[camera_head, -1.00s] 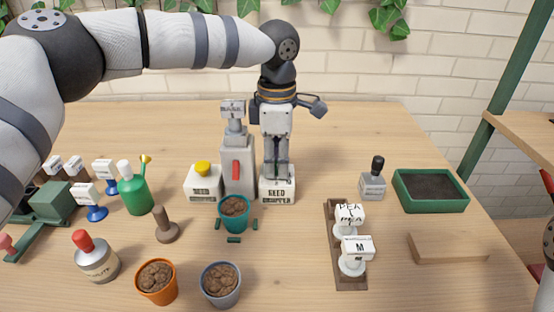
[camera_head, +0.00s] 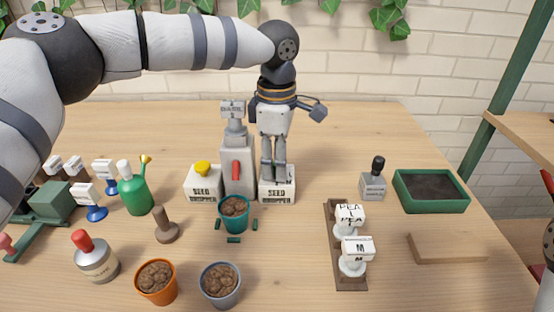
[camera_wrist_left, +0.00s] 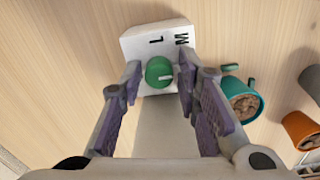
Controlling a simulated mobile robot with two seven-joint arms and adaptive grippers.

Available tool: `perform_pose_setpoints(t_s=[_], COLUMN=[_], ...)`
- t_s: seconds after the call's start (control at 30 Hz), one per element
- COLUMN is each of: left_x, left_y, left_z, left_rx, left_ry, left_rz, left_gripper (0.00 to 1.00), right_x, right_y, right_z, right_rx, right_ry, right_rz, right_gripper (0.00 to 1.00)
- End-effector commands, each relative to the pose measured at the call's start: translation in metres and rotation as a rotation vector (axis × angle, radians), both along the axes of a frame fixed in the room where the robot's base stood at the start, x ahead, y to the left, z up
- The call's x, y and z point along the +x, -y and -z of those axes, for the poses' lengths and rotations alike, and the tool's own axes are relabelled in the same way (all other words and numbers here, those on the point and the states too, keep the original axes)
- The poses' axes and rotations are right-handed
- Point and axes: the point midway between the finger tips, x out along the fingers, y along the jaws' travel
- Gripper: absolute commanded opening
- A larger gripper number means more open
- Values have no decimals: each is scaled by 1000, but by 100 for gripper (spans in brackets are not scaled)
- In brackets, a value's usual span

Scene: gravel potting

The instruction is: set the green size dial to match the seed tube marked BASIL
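The green size dial (camera_wrist_left: 158,72) sits on a white box of the seed dropper (camera_head: 277,190). In the left wrist view its pale mark points roughly right, and the letters L and M show beyond it. Any other letter is hidden. My left gripper (camera_wrist_left: 160,85) is over the box, with one finger on each side of the dial and small gaps showing; it points down in the head view (camera_head: 274,178). A front seed tube (camera_head: 352,265) has a tag with M and a small unreadable word; the tube behind (camera_head: 345,230) reads PEA.
A teal pot (camera_head: 233,222) with soil stands in front of the dropper's grey column (camera_head: 238,155). A yellow button (camera_head: 202,167) is on the left box. Orange (camera_head: 157,293) and grey (camera_head: 221,297) pots are in front. A green tray (camera_head: 431,208) stands right.

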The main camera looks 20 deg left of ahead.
Motion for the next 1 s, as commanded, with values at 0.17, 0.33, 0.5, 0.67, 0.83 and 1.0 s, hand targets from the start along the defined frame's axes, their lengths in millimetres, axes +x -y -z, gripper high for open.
perform_pose_setpoints(t_s=[0.17, 0.33, 0.5, 0.67, 0.83, 1.0], left_x=[0, 1, 0, -1, -3, -3], left_y=[0, 0, 1, 1, 1, 1], left_z=[0, -4, -40, -84, -113, -120], left_rx=[0, -1, -1, -2, 0, -1], left_ry=[1, 3, 7, 5, 3, 0], left_rz=[-1, -2, -2, -3, -2, -1], left_gripper=[41, 41, 41, 41, 41, 41], right_x=[0, 0, 0, 0, 0, 0], right_y=[0, 0, 0, 0, 0, 0], right_z=[0, 0, 0, 0, 0, 0], right_rx=[0, 0, 0, 0, 0, 0], right_ry=[0, 0, 0, 0, 0, 0], right_rz=[0, 0, 0, 0, 0, 0], right_gripper=[40, 40, 40, 40, 40, 40])
